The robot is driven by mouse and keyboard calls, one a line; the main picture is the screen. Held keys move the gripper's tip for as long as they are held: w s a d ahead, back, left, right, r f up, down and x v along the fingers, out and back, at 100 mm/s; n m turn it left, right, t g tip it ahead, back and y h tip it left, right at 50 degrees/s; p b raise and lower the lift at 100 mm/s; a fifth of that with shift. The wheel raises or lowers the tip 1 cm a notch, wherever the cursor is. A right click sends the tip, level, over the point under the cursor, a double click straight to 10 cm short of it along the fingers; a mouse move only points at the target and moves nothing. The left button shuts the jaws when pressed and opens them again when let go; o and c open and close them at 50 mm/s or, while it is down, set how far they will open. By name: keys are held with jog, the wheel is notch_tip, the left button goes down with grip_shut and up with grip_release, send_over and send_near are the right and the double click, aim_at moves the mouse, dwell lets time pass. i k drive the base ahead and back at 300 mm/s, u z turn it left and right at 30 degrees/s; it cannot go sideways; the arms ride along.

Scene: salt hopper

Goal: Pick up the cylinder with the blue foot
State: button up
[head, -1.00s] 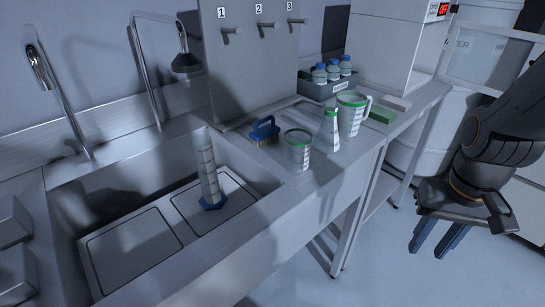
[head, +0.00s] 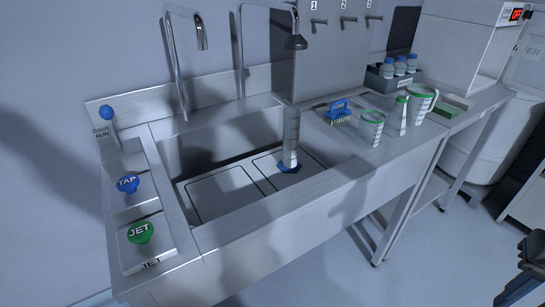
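The cylinder (head: 291,138) is tall, clear and graduated, with a blue foot (head: 289,168). It stands upright on the right-hand grey panel (head: 262,174) in the sink. My gripper is out of view; only a dark piece of what looks like my arm shows at the lower right edge. Nothing touches the cylinder in this view.
Blue TAP (head: 128,184) and green JET (head: 140,232) knobs sit left of the sink (head: 205,150). A shower head (head: 296,42) hangs above the cylinder. A blue brush (head: 339,111), green-rimmed beaker (head: 371,126), flask (head: 398,116) and jug (head: 420,103) stand right.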

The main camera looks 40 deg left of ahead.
aim_at(290, 162)
jog(key=k, duration=0.15)
jog(key=u, duration=0.95)
